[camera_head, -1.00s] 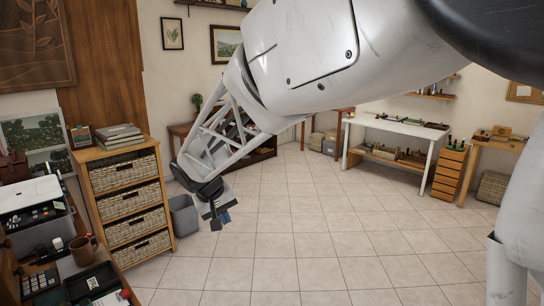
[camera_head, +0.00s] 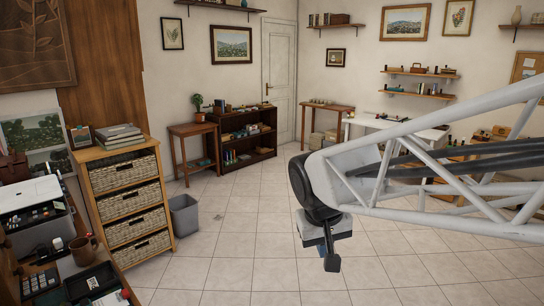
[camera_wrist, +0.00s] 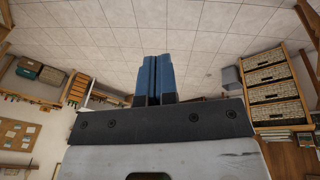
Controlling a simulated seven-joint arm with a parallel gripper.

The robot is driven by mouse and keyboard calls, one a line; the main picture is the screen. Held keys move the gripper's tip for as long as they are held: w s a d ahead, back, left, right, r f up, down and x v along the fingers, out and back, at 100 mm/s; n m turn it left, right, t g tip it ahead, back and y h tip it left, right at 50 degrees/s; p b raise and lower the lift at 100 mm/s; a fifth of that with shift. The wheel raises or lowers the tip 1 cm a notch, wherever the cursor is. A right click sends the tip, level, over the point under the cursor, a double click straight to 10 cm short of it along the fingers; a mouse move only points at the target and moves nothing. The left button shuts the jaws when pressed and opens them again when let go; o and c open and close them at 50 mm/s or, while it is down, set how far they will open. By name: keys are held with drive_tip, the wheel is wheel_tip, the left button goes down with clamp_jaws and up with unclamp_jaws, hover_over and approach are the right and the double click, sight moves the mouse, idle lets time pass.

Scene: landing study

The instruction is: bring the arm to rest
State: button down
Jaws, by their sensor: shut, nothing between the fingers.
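My gripper (camera_head: 330,262) hangs at the end of my white lattice arm, above the tiled floor right of the middle in the head view. In the wrist view its two blue fingers (camera_wrist: 154,78) are shut against each other with nothing between them. The gripper is empty and apart from all furniture. In the head view the fingers are small and partly hidden by the wrist.
A drawer unit with wicker baskets (camera_head: 125,190) and a grey bin (camera_head: 184,216) stand at left, by a desk with a mug (camera_head: 83,250). A low bookcase (camera_head: 242,134) is at the back. A white table (camera_head: 368,122) stands behind my arm. The middle floor is clear.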

drive_tip(key=s+d+f+m, duration=0.1)
drive_tip(key=s+d, duration=0.3)
drive_tip(key=s, duration=0.3)
drive_tip(key=s+d+f+m+y, duration=0.1)
drive_tip(key=s+d, duration=0.3)
drive_tip(key=s, duration=0.4)
drive_tip(key=shift+s+f, duration=0.25)
drive_tip(key=shift+f, duration=0.35)
